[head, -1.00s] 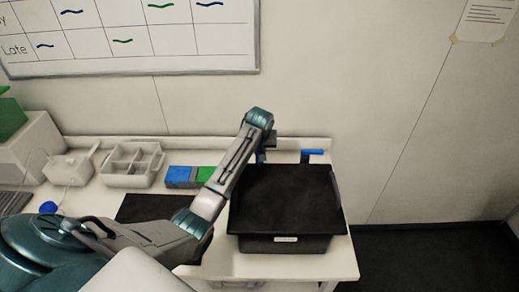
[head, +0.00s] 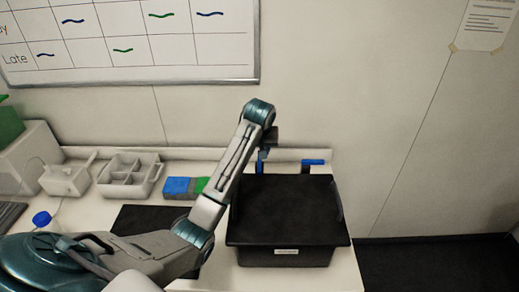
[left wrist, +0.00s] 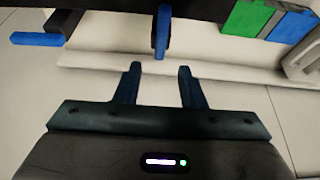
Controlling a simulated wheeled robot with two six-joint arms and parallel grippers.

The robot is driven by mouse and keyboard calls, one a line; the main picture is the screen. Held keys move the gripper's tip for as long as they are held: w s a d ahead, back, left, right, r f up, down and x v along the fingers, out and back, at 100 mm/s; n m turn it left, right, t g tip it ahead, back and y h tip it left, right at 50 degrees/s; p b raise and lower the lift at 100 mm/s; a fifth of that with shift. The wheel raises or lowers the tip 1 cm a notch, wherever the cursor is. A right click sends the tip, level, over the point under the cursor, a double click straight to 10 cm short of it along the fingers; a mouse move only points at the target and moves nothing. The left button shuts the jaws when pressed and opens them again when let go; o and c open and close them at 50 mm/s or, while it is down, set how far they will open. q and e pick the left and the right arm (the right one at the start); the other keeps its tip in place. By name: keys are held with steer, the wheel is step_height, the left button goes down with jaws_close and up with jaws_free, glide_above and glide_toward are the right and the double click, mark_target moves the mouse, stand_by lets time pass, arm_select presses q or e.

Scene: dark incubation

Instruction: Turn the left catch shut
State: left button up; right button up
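A black lidded box (head: 286,257) stands at the right end of the bench. The left catch is a blue lever at its far edge; in the left wrist view the left catch (left wrist: 163,32) sticks out from the box edge toward the wall. My left gripper (left wrist: 160,68) is open and empty, with its two fingers just short of the lever and the lever's end in line with the gap. The right catch (head: 313,161) is a blue bar lying sideways; it also shows in the left wrist view (left wrist: 38,39). My right gripper is out of view.
Green and blue blocks (left wrist: 268,20) sit beside the box. A low ledge (left wrist: 220,88) and the wall lie close behind the box.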

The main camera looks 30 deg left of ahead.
arm_select(q)
steer(key=shift+b+v, duration=0.4)
steer(key=shift+v, duration=1.4)
steer(key=shift+f, duration=0.1)
